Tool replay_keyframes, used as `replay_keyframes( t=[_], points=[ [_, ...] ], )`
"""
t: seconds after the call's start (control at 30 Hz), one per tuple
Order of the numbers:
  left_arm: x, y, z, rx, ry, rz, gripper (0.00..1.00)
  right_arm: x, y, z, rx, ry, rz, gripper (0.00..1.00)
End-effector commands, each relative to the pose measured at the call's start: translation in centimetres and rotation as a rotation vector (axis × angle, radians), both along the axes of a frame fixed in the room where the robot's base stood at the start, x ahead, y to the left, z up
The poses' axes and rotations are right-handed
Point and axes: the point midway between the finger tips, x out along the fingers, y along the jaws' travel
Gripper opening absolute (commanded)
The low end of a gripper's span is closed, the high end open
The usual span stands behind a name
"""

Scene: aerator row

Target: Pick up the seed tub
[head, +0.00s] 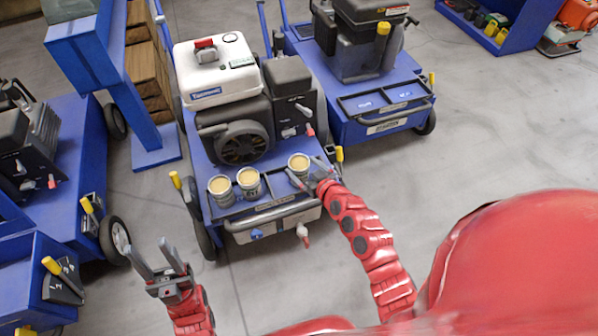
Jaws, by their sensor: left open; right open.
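Three similar small tubs with tan, seed-like tops stand upright on the blue front deck of the middle machine. They are the left tub (221,187), the middle tub (248,181) and the right tub (299,163). I cannot tell from their looks which is the seed tub. My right gripper (303,169) is open at the right tub, with its fingertips near either side of it. I cannot tell whether they touch it. My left gripper (148,250) is open and empty above the floor, left of and below the machine's front corner.
The middle machine has a white-topped engine (217,69) behind the tubs and a grey handle bar (272,215) in front. Another machine (385,105) stands behind to the right, and blue machines (65,150) stand at left. The grey floor (480,135) at right is clear.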

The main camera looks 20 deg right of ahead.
Motion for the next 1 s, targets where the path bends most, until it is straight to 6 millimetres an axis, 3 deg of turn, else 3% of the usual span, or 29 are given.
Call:
replay_keyframes(
  t=[0.13, 0.37, 0.83, 1.0],
  points=[
    [-0.1, 0.0, -0.7, 0.01, -0.007, 0.001, 0.5, 2.2, 0.6, -0.8, 0.0, -0.004, 0.001, 1.0],
    [-0.1, 0.0, -0.6, 0.011, -0.008, 0.002, 0.5, 2.5, 0.7, -0.9, -0.001, -0.001, 0.002, 1.0],
    [-0.1, 0.0, -0.6, 0.011, -0.008, 0.001, 0.5, 2.5, 0.6, -0.8, 0.0, -0.002, 0.0, 0.19],
    [-0.2, 0.0, -0.6, 0.011, -0.008, 0.001, 0.5, 2.5, 0.6, -0.8, 0.0, -0.003, 0.0, 0.18]
  ],
)
